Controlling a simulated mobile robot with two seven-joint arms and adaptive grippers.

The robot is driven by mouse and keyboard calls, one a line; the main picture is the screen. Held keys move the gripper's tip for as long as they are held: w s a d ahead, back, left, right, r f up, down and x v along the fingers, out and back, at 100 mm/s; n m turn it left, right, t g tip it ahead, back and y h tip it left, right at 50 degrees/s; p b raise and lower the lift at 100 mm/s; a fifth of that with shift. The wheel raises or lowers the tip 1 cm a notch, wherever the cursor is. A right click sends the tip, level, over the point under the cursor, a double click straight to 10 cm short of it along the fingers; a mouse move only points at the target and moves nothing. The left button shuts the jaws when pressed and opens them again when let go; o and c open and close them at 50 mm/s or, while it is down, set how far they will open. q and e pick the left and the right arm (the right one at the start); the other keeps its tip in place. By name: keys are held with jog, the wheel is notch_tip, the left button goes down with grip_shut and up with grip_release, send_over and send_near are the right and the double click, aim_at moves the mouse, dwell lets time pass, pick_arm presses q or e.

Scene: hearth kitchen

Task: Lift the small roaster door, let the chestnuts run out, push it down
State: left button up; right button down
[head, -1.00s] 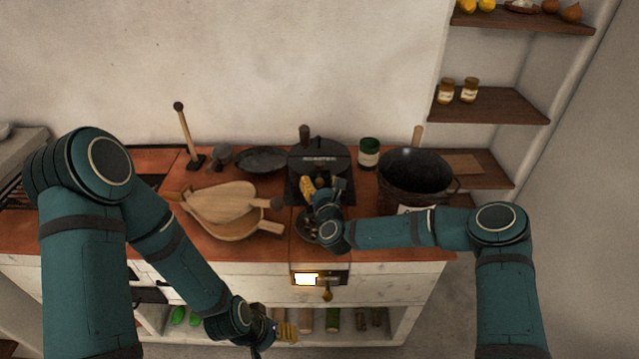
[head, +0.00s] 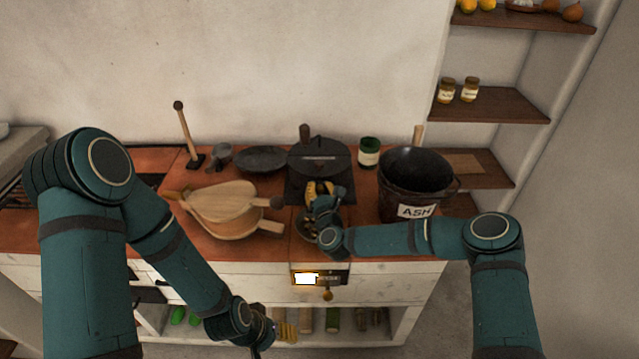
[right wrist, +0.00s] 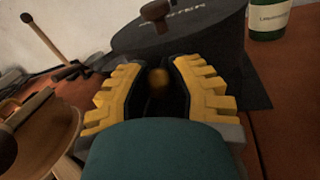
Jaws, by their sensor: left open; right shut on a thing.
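The roaster (head: 320,157) is a dark drum at the back of the counter, lettered on its front. My right gripper (head: 319,190) is in front of it, with its yellow fingers closed around a small golden-brown knob (right wrist: 158,80), seen in the right wrist view. The knob appears to be the small door's; the fingers hide the door panel, so I cannot tell its height. A dark bowl (head: 304,226) with small brown pieces, apparently chestnuts, sits just below this gripper, partly covered by it. My left gripper (head: 286,332) is open and empty, low before the counter's lower shelf.
A wooden bellows (head: 222,203) lies left of the roaster, near a dark pan (head: 262,159). An ash bucket (head: 412,185) stands at right, close to my right forearm. A green jar (head: 369,152) is behind. A lit panel (head: 307,279) is on the counter front.

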aim_at(320, 186)
jog(key=shift+f, duration=0.75)
jog(key=c, duration=0.7)
grip_release()
jog(key=shift+c, duration=0.2)
notch_tip(320, 186, up, 10)
jog(key=shift+r, duration=0.1)
jog(key=shift+s, duration=0.1)
